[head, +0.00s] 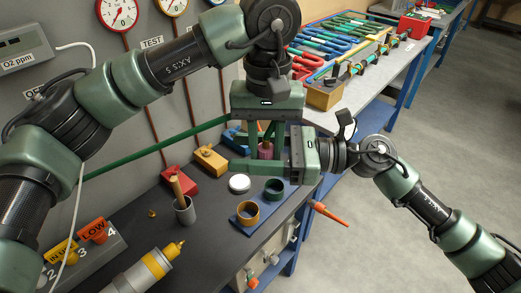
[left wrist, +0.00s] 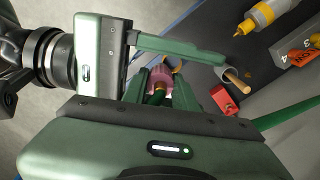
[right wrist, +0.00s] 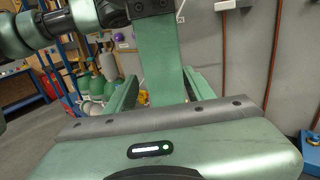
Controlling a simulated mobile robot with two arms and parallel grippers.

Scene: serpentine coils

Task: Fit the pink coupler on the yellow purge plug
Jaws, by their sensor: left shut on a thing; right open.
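The pink coupler (head: 266,150) is between the fingers of my left gripper (head: 265,143), which points down over the bench. In the left wrist view the coupler (left wrist: 160,80) shows between the fingers, with something dark green at its near end. A yellow block with a small knob (head: 210,160), which may be the yellow purge plug, sits on the bench to the left of the coupler, apart from it. My right gripper (head: 238,167) comes in from the right, open, its long finger reaching left close below the coupler. Its other finger is mostly hidden.
A blue plate with a yellow ring (head: 248,213), a green ring (head: 274,187), a white disc (head: 239,183) and a grey cup (head: 185,210) stand near the grippers. A red block (head: 179,181) and a blue block (head: 236,138) flank the yellow one. An orange handle (head: 332,214) sticks out at the bench front.

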